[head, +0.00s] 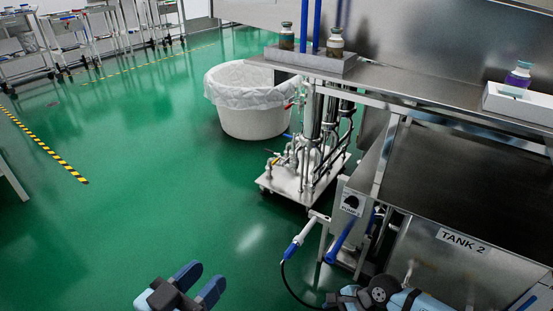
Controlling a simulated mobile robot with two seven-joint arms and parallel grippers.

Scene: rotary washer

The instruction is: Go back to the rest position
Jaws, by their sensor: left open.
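My left gripper (203,281) is at the bottom edge, left of centre, over the green floor. Its two blue fingers are apart, with nothing between them. My right arm (385,294) shows in part at the bottom edge, in front of the tank marked TANK 2 (420,262). Its gripper is not clear enough there to tell whether it is open or shut.
A steel bench (420,82) runs along the right, with bottles on a grey block (310,60) and a white tray (520,102). A lined white bin (250,115) and a wheeled pump cart (305,180) stand beside it.

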